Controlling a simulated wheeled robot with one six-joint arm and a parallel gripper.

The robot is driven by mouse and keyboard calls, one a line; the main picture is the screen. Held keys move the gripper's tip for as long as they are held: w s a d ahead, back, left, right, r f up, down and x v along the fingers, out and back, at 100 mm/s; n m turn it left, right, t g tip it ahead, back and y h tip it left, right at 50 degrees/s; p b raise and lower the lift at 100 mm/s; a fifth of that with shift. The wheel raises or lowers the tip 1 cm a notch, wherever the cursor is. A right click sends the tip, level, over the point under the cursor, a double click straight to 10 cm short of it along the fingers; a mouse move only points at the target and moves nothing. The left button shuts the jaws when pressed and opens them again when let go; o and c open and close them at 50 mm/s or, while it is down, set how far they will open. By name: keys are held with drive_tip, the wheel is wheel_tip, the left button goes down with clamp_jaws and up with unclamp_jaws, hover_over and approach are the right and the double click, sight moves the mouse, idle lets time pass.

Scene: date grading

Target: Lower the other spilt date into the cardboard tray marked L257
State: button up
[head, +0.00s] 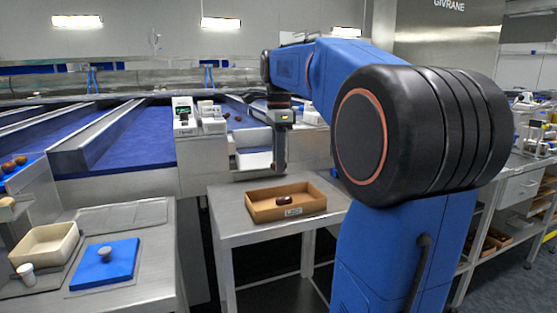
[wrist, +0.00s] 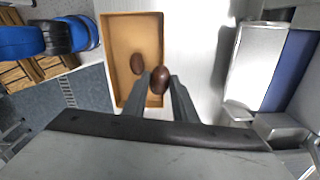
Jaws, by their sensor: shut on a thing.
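The open cardboard tray (head: 262,217) stands on a small steel table in the head view. Its front label is too small to read surely. One brown date (head: 284,200) lies inside it, also seen in the wrist view (wrist: 137,64). My gripper (head: 279,168) points down above the back of the tray, clear of it. In the wrist view my gripper (wrist: 159,86) is shut on another dark brown date (wrist: 159,77), held at the fingertips. There this date overlaps the tray's right wall (wrist: 161,30). I cannot make out the held date in the head view.
The steel table (head: 235,222) has bare top around the tray. At left, a bench holds a cream tray (head: 43,243), a blue mat (head: 105,264) with a small knob-like item, and a white cup (head: 27,274). Blue conveyor lanes (head: 135,140) run behind.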

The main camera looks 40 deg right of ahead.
drive_tip(key=shift+f, duration=0.1)
drive_tip(key=shift+f, duration=1.8)
drive_tip(key=shift+f, duration=0.7)
idle(0.3)
drive_tip(key=o, duration=0.7)
drive_tip(key=shift+o, duration=0.2)
wheel_tip(320, 180, up, 17)
drive_tip(key=shift+r, duration=0.2)
